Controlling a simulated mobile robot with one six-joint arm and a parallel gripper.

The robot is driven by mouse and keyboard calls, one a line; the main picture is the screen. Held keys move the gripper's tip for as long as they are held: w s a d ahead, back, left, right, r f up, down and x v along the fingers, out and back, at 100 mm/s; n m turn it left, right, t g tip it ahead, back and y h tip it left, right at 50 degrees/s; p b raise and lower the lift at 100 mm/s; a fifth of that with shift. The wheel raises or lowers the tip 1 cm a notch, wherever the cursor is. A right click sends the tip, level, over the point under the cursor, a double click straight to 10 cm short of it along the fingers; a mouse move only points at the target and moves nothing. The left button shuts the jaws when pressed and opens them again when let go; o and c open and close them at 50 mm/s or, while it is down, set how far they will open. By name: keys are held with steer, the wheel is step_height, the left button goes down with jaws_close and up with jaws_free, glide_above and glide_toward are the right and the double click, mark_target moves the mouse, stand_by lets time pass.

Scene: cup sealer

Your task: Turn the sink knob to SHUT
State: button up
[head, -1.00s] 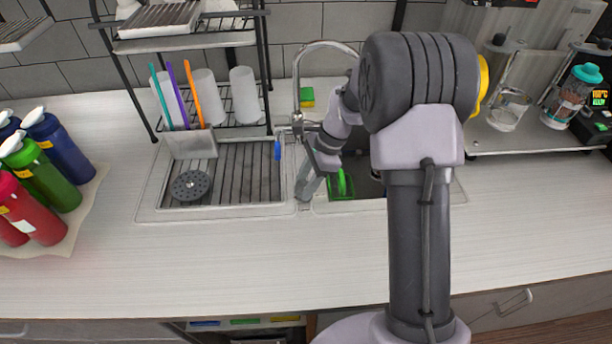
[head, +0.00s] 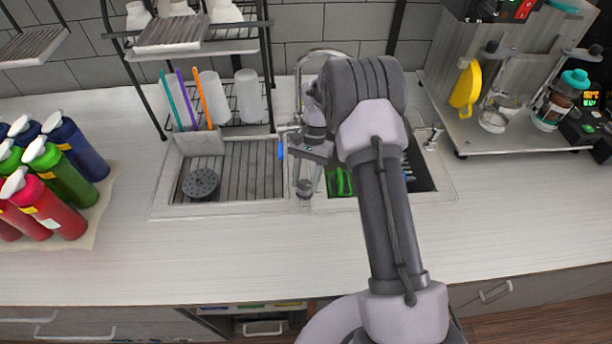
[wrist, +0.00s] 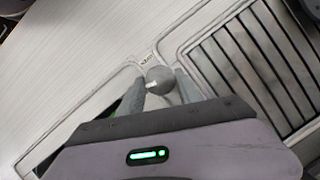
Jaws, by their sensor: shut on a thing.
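The sink knob (wrist: 158,77) is a grey round knob with a white mark, on the divider between the two sink basins. In the wrist view a small printed label (wrist: 147,62) sits on the rim beyond it, too small to read. My gripper (wrist: 161,88) is shut on the knob, one finger on each side. In the head view my gripper (head: 307,177) comes down over the divider, and the knob (head: 304,190) shows just below the fingers. The sink (head: 230,210) has a ribbed left basin and a dark right basin, partly hidden by my arm.
A chrome faucet (head: 299,85) stands behind my gripper. A rack (head: 110,60) with white cups is behind the left basin. Several coloured bottles (head: 65,190) stand at the left. A cup sealer station (head: 500,100) is at the right. The front counter is clear.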

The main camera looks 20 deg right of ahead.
steer(key=shift+w+n+h+p, duration=0.1)
steer(key=shift+n+h+p, duration=0.4)
steer(key=shift+n, duration=0.8)
steer(key=shift+g, duration=0.3)
steer(key=o, duration=1.4)
steer(key=shift+c, duration=0.2)
steer(key=p+v, duration=0.4)
steer(key=v, duration=1.3)
steer(key=shift+a+r, duration=0.15)
steer(key=shift+r, duration=0.05)
